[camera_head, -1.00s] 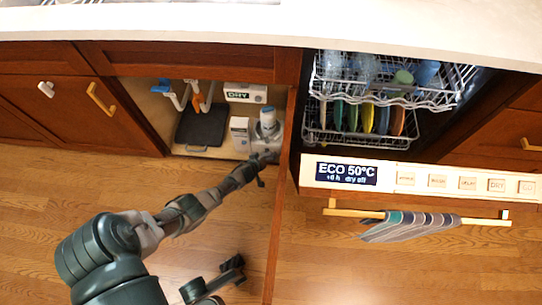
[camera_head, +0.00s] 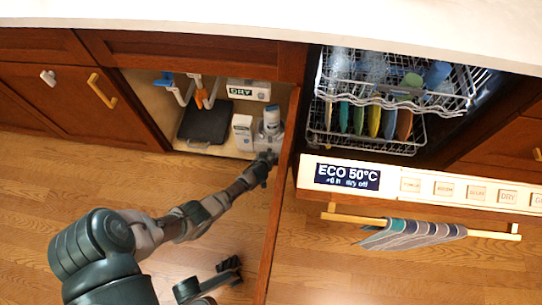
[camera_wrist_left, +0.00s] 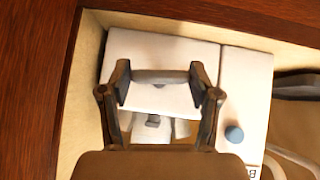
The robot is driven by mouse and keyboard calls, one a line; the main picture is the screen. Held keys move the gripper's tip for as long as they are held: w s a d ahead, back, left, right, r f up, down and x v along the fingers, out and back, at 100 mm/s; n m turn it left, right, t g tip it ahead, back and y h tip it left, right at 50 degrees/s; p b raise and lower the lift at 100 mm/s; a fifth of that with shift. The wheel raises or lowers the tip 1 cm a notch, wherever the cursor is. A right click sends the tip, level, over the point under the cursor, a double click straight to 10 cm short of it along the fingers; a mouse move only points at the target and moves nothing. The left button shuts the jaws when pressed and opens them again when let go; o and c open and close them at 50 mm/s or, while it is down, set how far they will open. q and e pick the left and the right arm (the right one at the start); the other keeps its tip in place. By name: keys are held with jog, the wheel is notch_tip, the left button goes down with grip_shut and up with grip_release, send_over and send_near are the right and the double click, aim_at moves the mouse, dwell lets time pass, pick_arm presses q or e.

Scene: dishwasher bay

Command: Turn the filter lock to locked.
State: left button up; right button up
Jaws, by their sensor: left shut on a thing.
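A white filter unit (camera_head: 271,141) with a grey-blue upright top stands at the right of the open under-sink cabinet. My left gripper (camera_head: 268,158) is at its lower front, by the open cabinet door. In the left wrist view, the fingers of my left gripper (camera_wrist_left: 160,85) are on either side of a white part with a grey band, which I take to be the filter lock (camera_wrist_left: 160,78). The gripper is shut on it. The lock's position marks cannot be seen. My right gripper (camera_head: 229,270) seems to be the dark piece low over the floor; its jaws are unclear.
The open cabinet door (camera_head: 274,220) stands just right of my left arm. A small white box (camera_head: 242,131), a dark board (camera_head: 206,121) and pipes (camera_head: 203,92) with blue and orange parts are inside. The open dishwasher (camera_head: 390,100) with loaded racks is at the right.

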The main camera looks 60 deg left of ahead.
pick_arm(q)
jog(key=shift+f+m+g+y+b, duration=0.15)
jog(key=shift+m+g+y+b, duration=0.15)
jog(key=shift+g+b, duration=0.1)
jog(key=shift+w+r, duration=0.1)
jog(key=shift+r, duration=0.1)
jog(key=o, duration=1.1)
jog(key=shift+o, duration=0.2)
jog(key=v, duration=1.2)
jog(key=shift+f, duration=0.15)
